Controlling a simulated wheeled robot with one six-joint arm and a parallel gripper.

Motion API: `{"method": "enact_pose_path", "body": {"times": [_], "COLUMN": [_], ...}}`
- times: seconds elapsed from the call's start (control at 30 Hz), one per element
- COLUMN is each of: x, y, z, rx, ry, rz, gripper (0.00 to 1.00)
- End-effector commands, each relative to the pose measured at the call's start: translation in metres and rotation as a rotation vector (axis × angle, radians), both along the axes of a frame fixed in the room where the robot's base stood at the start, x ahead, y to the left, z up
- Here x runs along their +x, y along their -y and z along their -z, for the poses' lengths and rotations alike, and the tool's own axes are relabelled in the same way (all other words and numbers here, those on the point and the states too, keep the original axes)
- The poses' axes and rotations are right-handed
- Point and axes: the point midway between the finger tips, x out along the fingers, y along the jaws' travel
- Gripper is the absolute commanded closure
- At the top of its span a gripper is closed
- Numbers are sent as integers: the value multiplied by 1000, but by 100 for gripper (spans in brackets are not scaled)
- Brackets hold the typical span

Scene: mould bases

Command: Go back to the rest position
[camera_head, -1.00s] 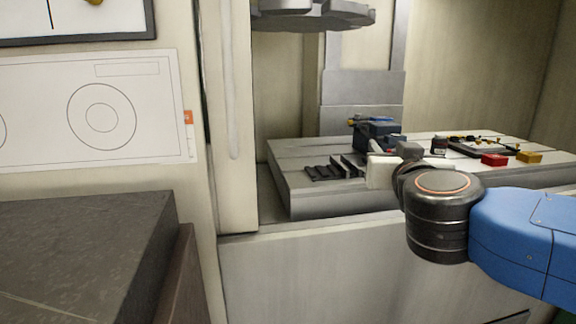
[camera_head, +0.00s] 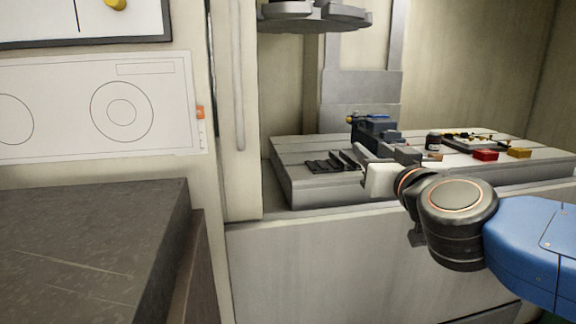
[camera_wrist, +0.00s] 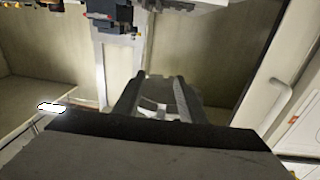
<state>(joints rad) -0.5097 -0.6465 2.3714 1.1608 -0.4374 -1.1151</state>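My gripper (camera_head: 376,154) is at the front edge of the grey machine table, just in front of the dark vise. In the wrist view, its two dark fingers (camera_wrist: 158,80) stand apart with a gap between them, and I see no held object. My arm reaches in from the right, with a black wrist joint and a blue link. The exact fingertips are hard to separate from the table items in the head view.
The machine table (camera_head: 300,188) bears a vise (camera_head: 374,130), black jaw-like pieces (camera_head: 330,163), a dark bottle (camera_head: 433,142), a red block (camera_head: 486,155) and a yellow block (camera_head: 519,153). A tool head (camera_head: 315,17) hangs above. A dark bench (camera_head: 95,250) stands at left.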

Motion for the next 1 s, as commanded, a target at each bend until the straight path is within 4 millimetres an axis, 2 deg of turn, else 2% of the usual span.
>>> {"method": "enact_pose_path", "body": {"times": [0.17,0.23,0.33,0.47,0.57,0.67,0.8,0.9,1.0], "x": [-7,-13,-24,-44,-64,-90,-130,-156,-175], "y": [-13,-19,-22,-15,-1,22,63,88,105], "z": [21,37,70,121,164,206,256,279,292], "rx": [-11,-20,-37,-60,-77,-87,-93,-91,-89], "ry": [-49,-97,-198,-372,-531,-703,-933,-1057,-1135], "rz": [-115,-170,-237,-278,-273,-228,-114,-26,41], "gripper": [63,63,63,63,63,63,63,63,63]}}
